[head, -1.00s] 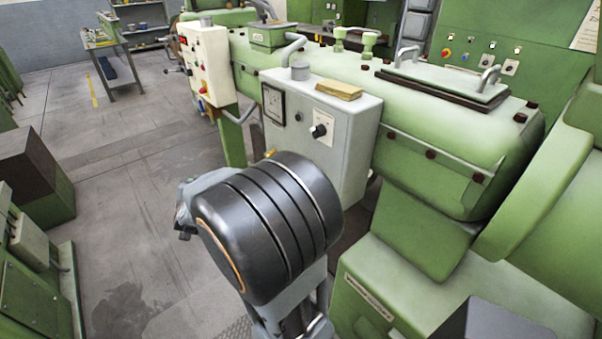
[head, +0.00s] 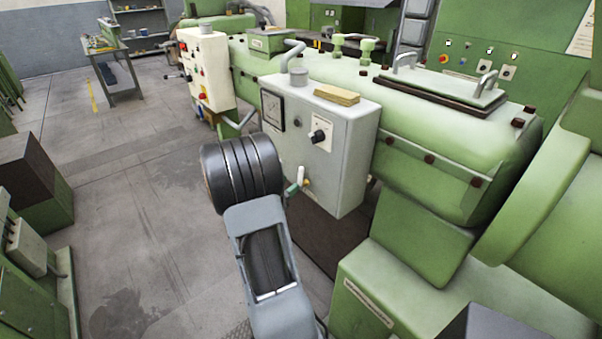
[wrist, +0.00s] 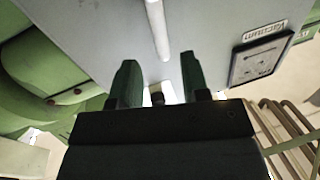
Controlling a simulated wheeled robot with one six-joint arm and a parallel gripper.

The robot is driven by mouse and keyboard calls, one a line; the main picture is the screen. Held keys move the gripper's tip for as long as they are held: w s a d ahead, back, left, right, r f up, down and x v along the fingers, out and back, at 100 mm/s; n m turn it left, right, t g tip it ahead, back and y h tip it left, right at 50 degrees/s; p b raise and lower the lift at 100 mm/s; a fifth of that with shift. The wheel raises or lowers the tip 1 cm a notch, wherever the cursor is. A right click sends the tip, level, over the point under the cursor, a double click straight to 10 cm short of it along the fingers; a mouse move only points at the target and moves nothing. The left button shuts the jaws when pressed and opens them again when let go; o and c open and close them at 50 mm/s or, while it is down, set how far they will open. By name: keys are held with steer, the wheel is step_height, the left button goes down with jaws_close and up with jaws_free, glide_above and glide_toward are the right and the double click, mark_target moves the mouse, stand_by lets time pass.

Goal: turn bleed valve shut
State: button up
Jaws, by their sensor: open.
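The bleed valve is on the front of the grey vacuum box (head: 345,150), low on its left part. Its white lever (head: 300,175) stands about upright beside a small brass-coloured fitting (head: 306,183). In the wrist view the white lever (wrist: 156,28) reaches down from the top edge toward the space between my fingers. My gripper (wrist: 160,70) is open, with two dark green fingers apart in front of the box. In the head view a green fingertip shows beside the lever; the rest of the gripper is hidden by my arm. I cannot tell whether a finger touches the lever.
A gauge (head: 273,109) and a black knob (head: 318,136) are on the box front. A yellowish block (head: 337,95) lies on top. A cream control box (head: 206,68) stands behind left. The green extruder (head: 440,125) fills the right. Open floor (head: 130,200) lies left.

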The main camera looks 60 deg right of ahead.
mark_target(301, 175)
steer(key=shift+s+d+p, duration=0.2)
steer(key=shift+d+p, duration=0.15)
steer(key=shift+d, duration=1.4)
steer(key=shift+s+d+p, duration=0.2)
steer(key=shift+d+p, duration=0.1)
steer(key=shift+d, duration=1.4)
jaws_close()
